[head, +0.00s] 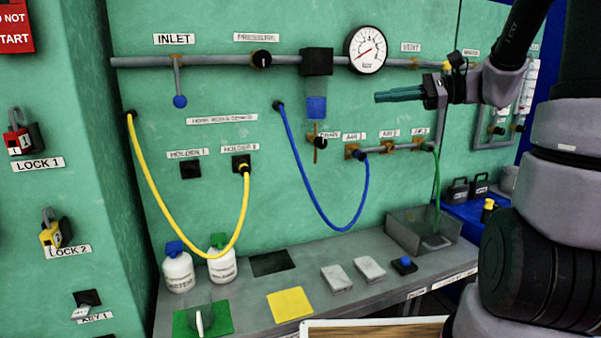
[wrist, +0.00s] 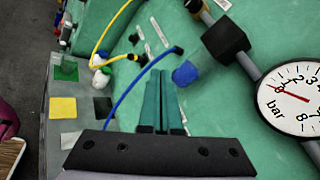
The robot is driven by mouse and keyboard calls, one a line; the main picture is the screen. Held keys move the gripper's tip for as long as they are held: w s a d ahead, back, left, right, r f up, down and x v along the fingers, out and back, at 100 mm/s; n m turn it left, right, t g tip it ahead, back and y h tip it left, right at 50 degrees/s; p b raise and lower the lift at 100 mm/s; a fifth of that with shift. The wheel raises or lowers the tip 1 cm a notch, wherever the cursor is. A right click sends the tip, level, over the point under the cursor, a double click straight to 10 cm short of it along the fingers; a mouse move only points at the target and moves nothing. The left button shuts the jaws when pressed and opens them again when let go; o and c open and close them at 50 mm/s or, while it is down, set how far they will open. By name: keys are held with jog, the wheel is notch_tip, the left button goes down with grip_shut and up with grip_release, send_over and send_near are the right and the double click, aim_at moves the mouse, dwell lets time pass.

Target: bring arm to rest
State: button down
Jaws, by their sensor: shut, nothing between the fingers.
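My gripper (head: 378,97) is at the upper right in the head view, held in front of the green panel (head: 230,95) below the pressure gauge (head: 366,50). Its long green fingers point left and lie together, with nothing between them. In the wrist view the fingers (wrist: 162,90) point up the picture, and the gauge (wrist: 292,97) shows large at the right. The gripper appears apart from the panel and its hoses. My arm comes in from the right side of the head view.
A yellow hose (head: 160,205) and a blue hose (head: 307,190) hang from the panel. A green hose (head: 437,185) hangs near the grey bin (head: 405,231). Two white bottles (head: 179,273) (head: 222,266) and a yellow pad (head: 289,304) are on the grey bench (head: 250,312).

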jog(key=s+a+f+n+g+h, duration=0.1)
jog(key=s+f+n+h, duration=0.1)
jog(key=s+n+h, duration=0.3)
jog(key=s+f+n+g+h, duration=0.1)
jog(key=s+f+h, duration=0.15)
jog(key=s, duration=0.55)
jog(key=s+d+r+n+t+h, duration=0.2)
jog(key=d+r+n+t+h, duration=0.1)
jog(key=d+n+t+h, duration=0.1)
jog(key=shift+s+d+r+t+h, duration=0.2)
jog(key=shift+d+t+h, duration=0.4)
jog(key=shift+d+h, duration=0.45)
